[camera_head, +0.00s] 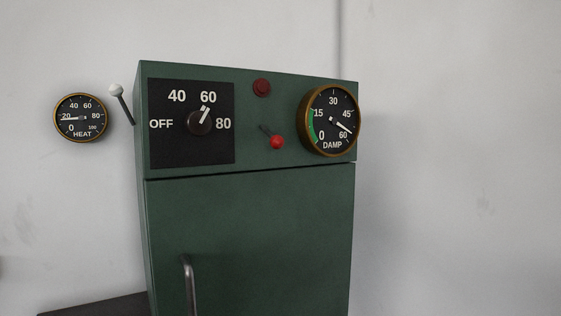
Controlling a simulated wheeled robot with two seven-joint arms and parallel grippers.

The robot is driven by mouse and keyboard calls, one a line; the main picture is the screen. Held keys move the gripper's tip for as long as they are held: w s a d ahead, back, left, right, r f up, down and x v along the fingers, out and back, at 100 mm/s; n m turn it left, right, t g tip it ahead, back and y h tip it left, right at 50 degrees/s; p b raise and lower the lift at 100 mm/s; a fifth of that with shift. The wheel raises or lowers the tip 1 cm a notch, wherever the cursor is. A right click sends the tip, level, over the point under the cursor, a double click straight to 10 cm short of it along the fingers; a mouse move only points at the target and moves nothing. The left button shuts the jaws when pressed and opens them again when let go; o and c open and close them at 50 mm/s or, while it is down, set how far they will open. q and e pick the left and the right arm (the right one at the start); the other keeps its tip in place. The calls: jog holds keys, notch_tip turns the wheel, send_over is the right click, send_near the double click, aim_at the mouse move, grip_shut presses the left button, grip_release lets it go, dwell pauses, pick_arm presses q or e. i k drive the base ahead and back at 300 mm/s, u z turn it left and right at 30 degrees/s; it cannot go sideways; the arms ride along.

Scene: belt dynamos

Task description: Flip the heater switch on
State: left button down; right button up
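A green heater cabinet (250,235) stands against the wall in the head view. On its upper panel a small toggle switch with a red ball tip (277,142) points down and to the right. A dark red round lamp (262,88) sits above it and looks unlit. A lever with a white ball tip (116,91) sticks out at the cabinet's left side, tilted up and left. Neither gripper is in view.
A brass-rimmed DAMP gauge (331,120) at the panel's right has its needle near 60. A HEAT gauge (80,118) on the left wall reads about 20. A metal door handle (189,285) juts out below. The space right of the cabinet is bare wall.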

aim_at(276, 141)
jog(key=k, duration=0.3)
jog(key=u, duration=0.5)
jog(key=i, duration=0.75)
jog(key=z, duration=1.75)
